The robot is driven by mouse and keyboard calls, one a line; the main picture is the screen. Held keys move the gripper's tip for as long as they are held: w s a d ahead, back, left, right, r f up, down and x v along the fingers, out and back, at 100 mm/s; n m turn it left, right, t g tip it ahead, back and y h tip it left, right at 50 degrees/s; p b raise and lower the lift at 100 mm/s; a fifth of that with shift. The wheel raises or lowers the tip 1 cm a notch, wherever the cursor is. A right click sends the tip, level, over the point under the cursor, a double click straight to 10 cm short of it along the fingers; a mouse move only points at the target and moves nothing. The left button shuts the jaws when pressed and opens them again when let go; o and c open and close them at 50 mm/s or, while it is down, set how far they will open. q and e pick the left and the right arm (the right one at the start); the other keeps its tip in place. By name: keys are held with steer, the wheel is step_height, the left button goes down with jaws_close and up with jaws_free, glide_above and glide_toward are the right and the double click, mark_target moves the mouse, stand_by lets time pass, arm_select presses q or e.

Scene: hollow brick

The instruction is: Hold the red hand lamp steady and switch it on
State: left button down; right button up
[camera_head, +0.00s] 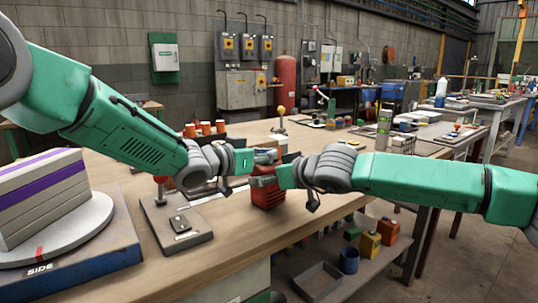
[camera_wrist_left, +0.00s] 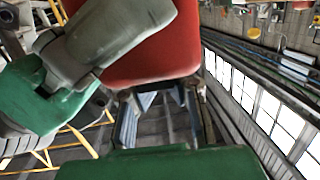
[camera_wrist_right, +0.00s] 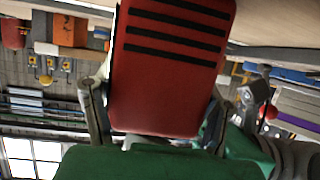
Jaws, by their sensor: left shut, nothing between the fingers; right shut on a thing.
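The red hand lamp (camera_head: 266,194) is held above the bench's front edge, in the middle of the head view. My right gripper (camera_head: 264,181) is shut on it. In the right wrist view the lamp's red body (camera_wrist_right: 170,70) with black stripes stands between the fingers. My left gripper (camera_head: 262,158) is shut and empty, close to the lamp's upper part; I cannot tell whether it touches. In the left wrist view the lamp's red body (camera_wrist_left: 150,50) fills the space ahead of the fingers. The lamp's switch is hidden.
A grey plate with a dark device (camera_head: 180,224) lies on the wooden bench (camera_head: 225,250). A white round turntable (camera_head: 60,235) carrying a striped block stands at left. A lower shelf (camera_head: 350,275) holds small containers.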

arm_select(q)
steer(key=r, duration=0.3)
steer(key=shift+w+d+r, duration=0.2)
steer(key=shift+w+r, duration=0.05)
steer(key=shift+r, duration=0.1)
arm_select(e)
steer(key=shift+f, duration=0.1)
arm_select(q)
steer(key=s+a+r, duration=0.3)
steer(key=s+a, duration=0.3)
steer(key=a, duration=0.1)
steer(key=shift+r, duration=0.35)
steer(key=shift+s, duration=0.1)
arm_select(e)
steer(key=o, duration=1.6)
